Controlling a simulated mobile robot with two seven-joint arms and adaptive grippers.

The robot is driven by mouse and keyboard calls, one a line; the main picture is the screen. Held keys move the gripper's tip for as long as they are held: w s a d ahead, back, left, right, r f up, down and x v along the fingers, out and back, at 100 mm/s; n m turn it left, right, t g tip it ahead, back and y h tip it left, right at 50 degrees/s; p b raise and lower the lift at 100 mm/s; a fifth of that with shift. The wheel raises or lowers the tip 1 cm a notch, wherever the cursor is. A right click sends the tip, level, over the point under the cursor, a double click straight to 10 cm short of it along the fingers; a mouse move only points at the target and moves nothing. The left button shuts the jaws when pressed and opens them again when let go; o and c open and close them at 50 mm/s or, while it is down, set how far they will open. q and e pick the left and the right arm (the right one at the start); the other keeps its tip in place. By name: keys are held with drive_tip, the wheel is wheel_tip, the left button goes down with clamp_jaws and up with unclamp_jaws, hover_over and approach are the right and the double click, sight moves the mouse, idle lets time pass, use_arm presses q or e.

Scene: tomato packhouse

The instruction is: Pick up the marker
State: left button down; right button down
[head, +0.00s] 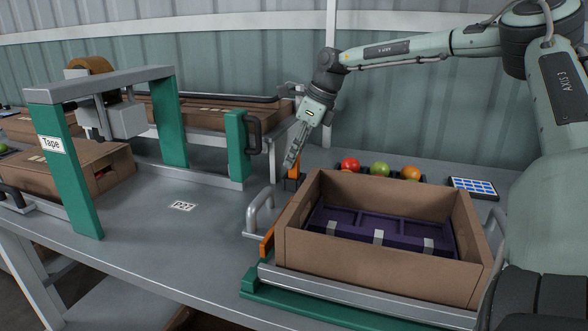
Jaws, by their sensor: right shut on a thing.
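My right gripper (291,161) reaches down from the upper right, just behind the back left corner of the cardboard box. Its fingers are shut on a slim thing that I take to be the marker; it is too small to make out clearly. A small orange and dark piece (294,175) shows right at the fingertips; I cannot tell whether it is part of the marker or a fixture on the table. My left gripper is not in view.
The open cardboard box (370,261) holds a purple tray insert (375,225). Tomatoes (379,169) and a blue-patterned pad (472,187) lie behind it. A green-legged tape machine (76,187) stands left. The table (205,225) around the printed label is clear.

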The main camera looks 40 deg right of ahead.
drive_tip(key=shift+r, duration=0.1)
